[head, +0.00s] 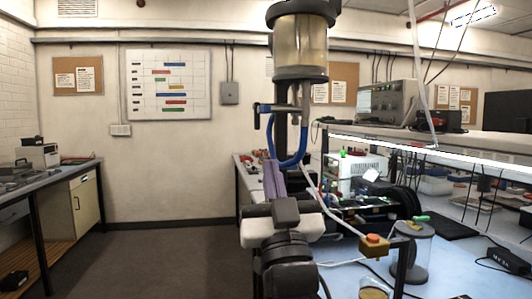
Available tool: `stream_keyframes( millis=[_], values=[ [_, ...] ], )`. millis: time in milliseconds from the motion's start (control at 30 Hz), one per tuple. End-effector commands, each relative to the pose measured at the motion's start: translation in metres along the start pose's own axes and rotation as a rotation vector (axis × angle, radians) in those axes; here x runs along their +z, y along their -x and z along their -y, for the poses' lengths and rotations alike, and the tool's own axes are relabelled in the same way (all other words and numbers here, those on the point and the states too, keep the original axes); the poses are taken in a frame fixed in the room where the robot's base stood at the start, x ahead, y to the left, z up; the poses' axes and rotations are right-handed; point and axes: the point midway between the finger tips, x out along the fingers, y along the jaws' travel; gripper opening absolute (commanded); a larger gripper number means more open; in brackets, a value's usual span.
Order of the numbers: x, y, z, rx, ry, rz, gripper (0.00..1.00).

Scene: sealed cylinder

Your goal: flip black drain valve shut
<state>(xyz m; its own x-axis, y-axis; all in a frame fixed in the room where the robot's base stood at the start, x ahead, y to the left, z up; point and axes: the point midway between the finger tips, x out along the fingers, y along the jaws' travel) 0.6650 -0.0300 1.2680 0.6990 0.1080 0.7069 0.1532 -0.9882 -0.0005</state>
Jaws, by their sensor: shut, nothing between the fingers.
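A clear cylinder (300,45) with black end caps and a pale tan fill hangs upright at top centre. Below it are pipe fittings. A black handle (257,116), which looks like the drain valve, hangs down at the left end of a short black horizontal piece. A blue hose (303,142) curves below the fittings. My gripper (271,163), with purple-grey fingers, points up and away below the handle and hose. The fingers are shut and empty. They appear apart from the handle, though the depth between them is hard to tell.
A second clear vessel (411,255) with a green handle (421,218) stands at lower right, beside an orange button box (375,245) on a post. A blue-topped bench (455,265) fills the right side. A left bench (50,175) stands apart; open floor lies between.

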Motion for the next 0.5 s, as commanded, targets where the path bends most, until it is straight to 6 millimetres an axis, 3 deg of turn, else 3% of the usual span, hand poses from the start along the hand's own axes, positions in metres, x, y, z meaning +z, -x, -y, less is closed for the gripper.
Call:
stream_keyframes(
  millis=[467, 500],
  values=[
    [-0.003, -0.098, 0.001, -0.001, -0.001, 0.000, 0.00],
    [0.006, -0.102, 0.001, -0.001, -0.002, 0.005, 0.00]
  ],
)
